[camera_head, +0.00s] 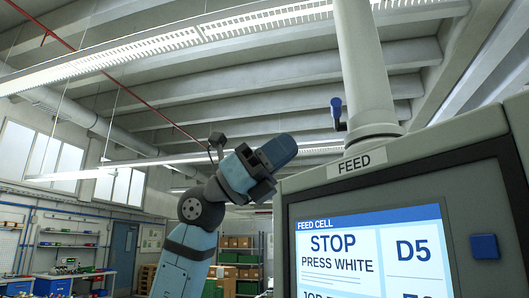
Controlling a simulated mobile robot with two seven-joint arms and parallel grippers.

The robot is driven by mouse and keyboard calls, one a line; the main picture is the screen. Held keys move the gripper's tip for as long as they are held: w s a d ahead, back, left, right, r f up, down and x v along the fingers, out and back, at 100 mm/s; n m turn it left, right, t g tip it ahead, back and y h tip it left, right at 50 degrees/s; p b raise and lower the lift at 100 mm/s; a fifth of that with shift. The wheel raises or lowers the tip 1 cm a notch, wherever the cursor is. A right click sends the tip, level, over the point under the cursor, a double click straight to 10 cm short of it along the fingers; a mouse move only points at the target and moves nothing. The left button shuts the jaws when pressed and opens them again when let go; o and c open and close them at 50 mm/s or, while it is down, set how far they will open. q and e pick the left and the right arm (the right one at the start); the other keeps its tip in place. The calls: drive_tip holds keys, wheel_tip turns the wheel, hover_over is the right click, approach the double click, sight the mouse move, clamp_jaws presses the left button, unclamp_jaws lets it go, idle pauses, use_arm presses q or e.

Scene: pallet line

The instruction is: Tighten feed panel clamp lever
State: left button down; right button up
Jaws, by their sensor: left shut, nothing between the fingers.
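The feed panel (440,165) is a grey box with a FEED label and a lit screen (370,250) that reads STOP PRESS WHITE. It hangs from a pale vertical post (364,70). The clamp lever (337,106) is small and blue, stands upright on a dark pivot, and sits on the left side of the post's base. My left gripper (279,151) is at the end of the raised blue arm, left of and a little below the lever, apart from it. It is shut and holds nothing. Its fingertips are hard to make out. My right gripper is out of view.
A blue square button (485,246) is on the panel's right face. The panel's top left corner is close to my left wrist. Shelving with boxes (238,243), a workbench (75,272) and a blue door (123,255) are far behind. Open air lies left of the lever.

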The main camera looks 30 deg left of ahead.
sight(332, 111)
use_arm(q)
drive_tip(key=p+x, duration=0.2)
drive_tip(key=x, duration=0.4)
drive_tip(key=shift+d+r, duration=0.1)
drive_tip(key=shift+r, duration=0.1)
drive_tip(key=shift+w+d+r, duration=0.15)
drive_tip(key=shift+d+r, duration=0.05)
drive_tip(key=shift+d, duration=0.3)
